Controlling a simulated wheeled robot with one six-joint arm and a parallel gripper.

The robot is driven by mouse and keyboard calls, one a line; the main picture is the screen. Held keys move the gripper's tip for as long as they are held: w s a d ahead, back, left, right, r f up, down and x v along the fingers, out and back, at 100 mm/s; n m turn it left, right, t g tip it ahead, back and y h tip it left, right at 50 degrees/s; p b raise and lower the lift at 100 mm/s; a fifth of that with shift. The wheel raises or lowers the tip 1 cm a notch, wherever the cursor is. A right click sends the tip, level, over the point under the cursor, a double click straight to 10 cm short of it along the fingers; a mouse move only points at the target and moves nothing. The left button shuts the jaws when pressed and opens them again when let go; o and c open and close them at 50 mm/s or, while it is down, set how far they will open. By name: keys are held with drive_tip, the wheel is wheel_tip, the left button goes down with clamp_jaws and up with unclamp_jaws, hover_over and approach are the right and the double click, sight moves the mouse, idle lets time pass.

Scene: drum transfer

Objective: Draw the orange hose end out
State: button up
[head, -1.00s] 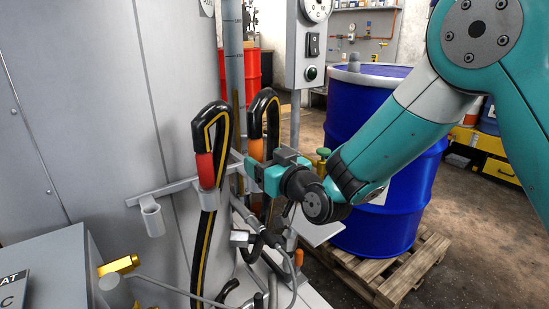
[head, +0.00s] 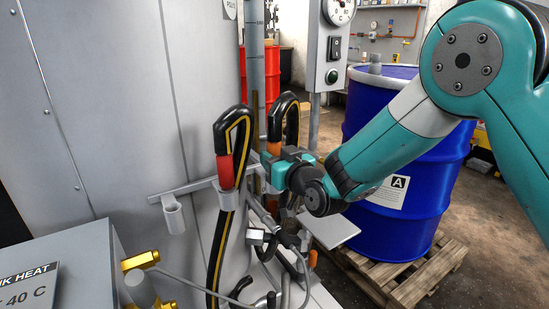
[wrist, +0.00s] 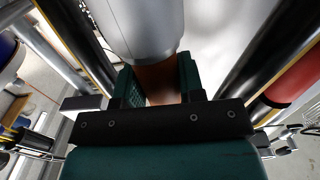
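The orange hose end (head: 273,146) is the orange sleeve on the black, yellow-striped hose (head: 287,102) that arches up behind my gripper. My gripper (head: 279,168) is at the lower part of this sleeve and hides what is below it. In the wrist view an orange-brown band (wrist: 157,77) fills most of the gap between the two fingers of my gripper (wrist: 160,82). The fingers appear closed against its sides. A pale grey cylinder (wrist: 140,28) lies just beyond the band.
A red-sleeved hose (head: 225,170) hangs close left in a holder on the grey rail (head: 188,188). An empty grey cup (head: 173,217) is farther left. The grey control post (head: 330,55) and blue drum (head: 425,170) stand to the right. Cables and fittings crowd below.

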sight(275, 141)
drive_tip(key=c, duration=0.4)
drive_tip(key=shift+r, duration=0.15)
drive_tip(key=shift+r+p, duration=1.15)
drive_tip(key=shift+r, duration=0.9)
clamp_jaws()
drive_tip(key=shift+r, duration=0.1)
drive_tip(key=shift+r+p, duration=1)
drive_tip(key=shift+r, duration=0.9)
